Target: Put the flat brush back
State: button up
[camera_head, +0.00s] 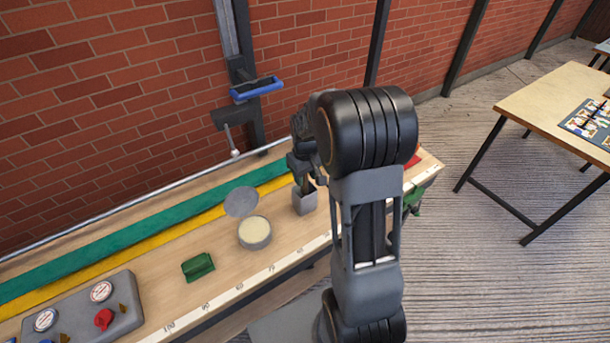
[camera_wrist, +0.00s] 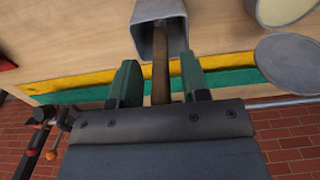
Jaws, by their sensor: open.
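The flat brush shows as a brown handle (camera_wrist: 160,72) in the wrist view. Its lower end is inside a grey square holder (camera_wrist: 145,42), which stands on the workbench in the head view (camera_head: 305,203). The brush's bristles are hidden in the holder. My gripper (camera_wrist: 158,62) is open, with one green finger on each side of the handle and gaps visible beside it. In the head view my gripper (camera_head: 306,182) is just above the holder, mostly hidden by my arm.
An open tin of pale filling (camera_head: 255,233) and its round lid (camera_head: 241,202) are left of the holder. A green block (camera_head: 198,267) and a grey panel with gauges (camera_head: 85,310) lie farther left. A blue-handled fixture (camera_head: 257,88) is on the wall. Another table (camera_head: 545,95) stands right.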

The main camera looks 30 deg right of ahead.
notch_tip(320, 180, up, 11)
jog(key=shift+f, duration=0.15)
jog(key=shift+s+a+r, duration=0.1)
jog(key=shift+s+r, duration=0.05)
jog(key=shift+r, duration=0.55)
jog(key=s+a+t, duration=0.2)
jog(key=s+a, duration=0.2)
jog(key=s, duration=0.3)
jog(key=s+a+m+t, duration=0.1)
jog(key=s+a+t, duration=0.1)
jog(key=s+a, duration=0.3)
jog(key=s, duration=0.3)
jog(key=shift+a+r, duration=0.2)
jog(key=shift+r, duration=0.1)
jog(key=shift+s, duration=0.1)
